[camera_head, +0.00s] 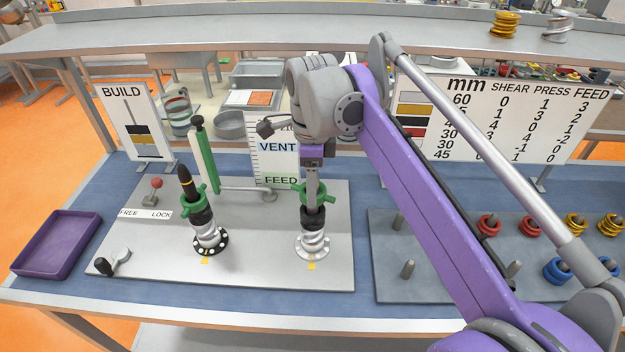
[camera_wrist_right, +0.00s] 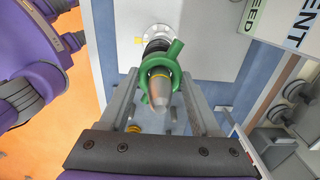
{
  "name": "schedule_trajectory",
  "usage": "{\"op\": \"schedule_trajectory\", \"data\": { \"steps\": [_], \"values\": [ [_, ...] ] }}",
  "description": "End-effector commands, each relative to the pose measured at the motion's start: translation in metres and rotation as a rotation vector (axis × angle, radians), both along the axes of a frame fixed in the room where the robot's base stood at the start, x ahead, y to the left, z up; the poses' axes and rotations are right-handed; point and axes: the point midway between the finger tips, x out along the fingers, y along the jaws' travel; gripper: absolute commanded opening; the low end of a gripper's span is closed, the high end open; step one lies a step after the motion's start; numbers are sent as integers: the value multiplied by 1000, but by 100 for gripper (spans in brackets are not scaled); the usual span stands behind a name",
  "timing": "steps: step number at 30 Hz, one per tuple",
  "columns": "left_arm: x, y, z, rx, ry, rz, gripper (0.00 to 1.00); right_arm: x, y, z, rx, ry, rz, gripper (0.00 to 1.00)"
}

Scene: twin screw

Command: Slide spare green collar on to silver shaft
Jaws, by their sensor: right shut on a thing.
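The silver shaft (camera_wrist_right: 160,92) stands upright on the grey plate, its pale tip pointing at the camera in the right wrist view. A green collar (camera_wrist_right: 162,62) with side arms encircles this shaft just below the tip, above a black section (camera_wrist_right: 157,45). My right gripper (camera_head: 312,192) points down over this right-hand shaft and is shut on the green collar, which also shows in the head view (camera_head: 299,197). The gripper hides most of the shaft top there. Silver coils (camera_head: 313,245) sit at the shaft's foot. My left gripper is not in view.
A black-tipped shaft (camera_head: 187,181) with its own green collar (camera_head: 193,204) stands to the left. A green upright lever (camera_head: 205,160) rises behind it. A purple tray (camera_head: 58,246) lies far left. A pegged grey board (camera_head: 385,285) with red, yellow and blue rings lies right.

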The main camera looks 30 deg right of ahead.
Motion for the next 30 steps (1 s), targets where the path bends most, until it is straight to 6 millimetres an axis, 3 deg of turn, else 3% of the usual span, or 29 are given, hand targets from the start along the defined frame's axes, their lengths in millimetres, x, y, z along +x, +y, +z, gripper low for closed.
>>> {"op": "schedule_trajectory", "data": {
  "steps": [18,26,27,30],
  "values": [
    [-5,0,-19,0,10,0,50,0,0,-31,0,0,0,0],
    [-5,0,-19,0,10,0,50,0,0,-32,0,0,0,0],
    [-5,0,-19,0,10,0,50,0,0,-32,0,0,0,66],
    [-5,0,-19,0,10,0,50,0,0,-32,0,0,0,84]
  ]
}}
